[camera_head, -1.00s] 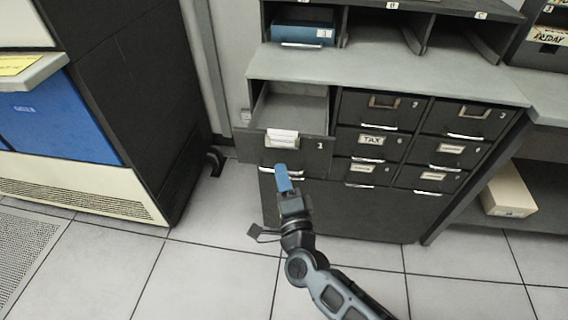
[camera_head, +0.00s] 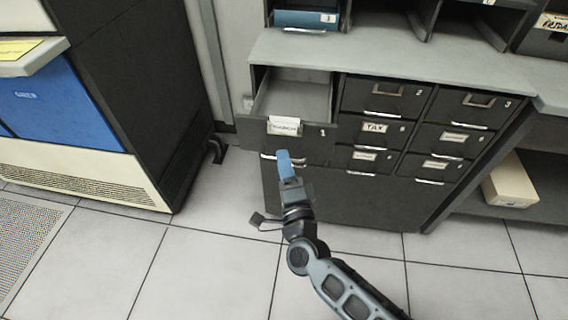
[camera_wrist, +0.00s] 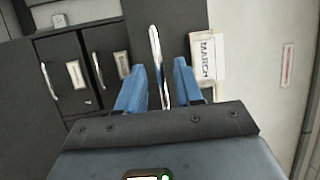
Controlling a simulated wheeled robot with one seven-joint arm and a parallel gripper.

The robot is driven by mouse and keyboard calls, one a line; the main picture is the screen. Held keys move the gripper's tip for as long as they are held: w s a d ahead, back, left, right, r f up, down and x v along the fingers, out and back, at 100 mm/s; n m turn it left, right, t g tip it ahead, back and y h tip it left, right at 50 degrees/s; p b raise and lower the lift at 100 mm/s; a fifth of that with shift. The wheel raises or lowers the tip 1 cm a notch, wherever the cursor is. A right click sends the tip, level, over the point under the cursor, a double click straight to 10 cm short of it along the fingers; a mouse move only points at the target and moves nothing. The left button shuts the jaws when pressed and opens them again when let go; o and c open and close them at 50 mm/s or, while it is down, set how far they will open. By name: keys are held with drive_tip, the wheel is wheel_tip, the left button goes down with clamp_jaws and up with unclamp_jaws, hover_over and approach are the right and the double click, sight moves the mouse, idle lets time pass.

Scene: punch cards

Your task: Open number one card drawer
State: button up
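The number one card drawer (camera_head: 307,146) is the top left drawer of the dark cabinet. It is pulled out, and its empty-looking inside shows from above. A gap shows on both sides of the handle; contact cannot be told.
Closed drawers marked 2 (camera_head: 386,97) and 3 (camera_head: 472,105), the TAX drawer (camera_head: 375,129) and others fill the cabinet. A blue drawer (camera_head: 303,18) sits in the shelf above. A large dark machine (camera_head: 140,90) stands left. A pale box (camera_head: 509,184) lies right. Floor in front is clear.

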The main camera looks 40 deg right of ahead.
drive_tip(key=b+v, duration=0.1)
drive_tip(key=v, duration=0.6)
drive_tip(key=shift+s, duration=0.2)
drive_tip(key=shift+a+f, duration=0.15)
drive_tip(key=s+a+r+n+g+y, duration=0.1)
drive_tip(key=s+r+n+y, duration=0.3)
drive_tip(key=s+n, duration=0.7)
drive_tip(key=s+a+r+n+g+y, duration=0.1)
drive_tip(key=s+a+r+n+y, duration=0.3)
drive_tip(key=s+r+n, duration=0.5)
drive_tip(key=s+n+y, duration=0.1)
drive_tip(key=s+n, duration=0.2)
drive_tip(key=s, duration=0.3)
drive_tip(key=shift+s+a+g+y, duration=0.2)
drive_tip(key=shift+g+y, duration=0.1)
